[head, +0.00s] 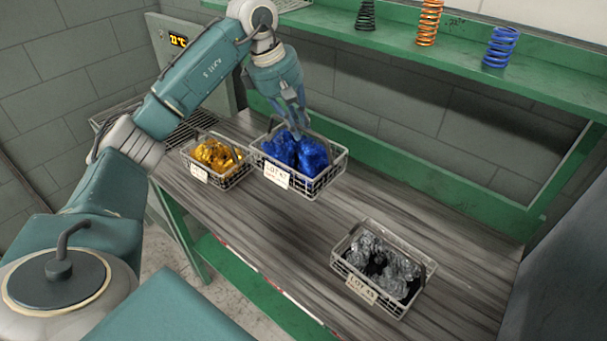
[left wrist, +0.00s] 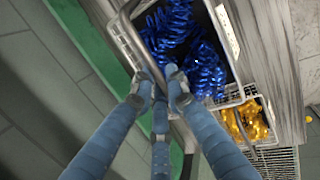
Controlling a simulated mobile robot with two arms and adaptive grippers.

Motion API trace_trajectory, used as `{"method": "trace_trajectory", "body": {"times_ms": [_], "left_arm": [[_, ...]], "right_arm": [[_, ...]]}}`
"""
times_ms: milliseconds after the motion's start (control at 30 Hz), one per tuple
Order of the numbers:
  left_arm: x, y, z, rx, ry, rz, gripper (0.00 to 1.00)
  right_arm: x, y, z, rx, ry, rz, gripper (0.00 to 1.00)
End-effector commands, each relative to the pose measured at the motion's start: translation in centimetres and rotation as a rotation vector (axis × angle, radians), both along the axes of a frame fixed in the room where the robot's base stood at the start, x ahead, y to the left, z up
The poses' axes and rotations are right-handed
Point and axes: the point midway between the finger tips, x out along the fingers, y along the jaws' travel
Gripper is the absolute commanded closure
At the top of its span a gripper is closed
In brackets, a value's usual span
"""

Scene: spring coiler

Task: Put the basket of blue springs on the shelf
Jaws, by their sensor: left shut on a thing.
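The wire basket of blue springs (head: 290,182) is at the back left of the bench in the head view, with a white label on its front. Its blue springs (head: 302,152) fill it, and they also show in the left wrist view (left wrist: 190,45). My left gripper (head: 296,118) comes down from above, shut on the basket's handle (left wrist: 146,60) at its back side. The basket looks level; I cannot tell if its bottom touches the bench. The green shelf (head: 460,64) runs along the wall above and behind. My right gripper is not in view.
A basket of yellow springs (head: 198,174) stands close to the left of the blue one. A basket of clear or silver springs (head: 390,300) stands at the front right. Black, orange and blue sample springs (head: 501,47) stand on the shelf. The bench's middle (head: 330,215) is clear.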

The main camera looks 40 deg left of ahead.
Motion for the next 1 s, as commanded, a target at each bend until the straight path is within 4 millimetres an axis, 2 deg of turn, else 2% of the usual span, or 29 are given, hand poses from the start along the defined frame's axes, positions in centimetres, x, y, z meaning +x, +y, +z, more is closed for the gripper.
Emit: {"method": "trace_trajectory", "body": {"times_ms": [200, 400, 667, 900, 1000], "left_arm": [[-0.1, 0.0, -5.1, -0.002, 0.001, -0.001, 1.00], [0.0, -0.1, -8.8, -0.003, -0.003, -0.001, 1.00], [0.1, -0.1, -10.6, -0.002, -0.006, -0.002, 1.00], [0.1, -0.1, -13.5, -0.003, -0.004, -0.001, 1.00], [0.1, 0.0, -13.9, -0.001, -0.007, -0.002, 1.00]], "right_arm": [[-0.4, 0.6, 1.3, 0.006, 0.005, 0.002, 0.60], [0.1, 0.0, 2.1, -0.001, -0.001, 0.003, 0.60], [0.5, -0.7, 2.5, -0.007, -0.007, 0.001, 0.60], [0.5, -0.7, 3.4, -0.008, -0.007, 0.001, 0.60], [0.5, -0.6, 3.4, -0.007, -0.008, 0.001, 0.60]]}}
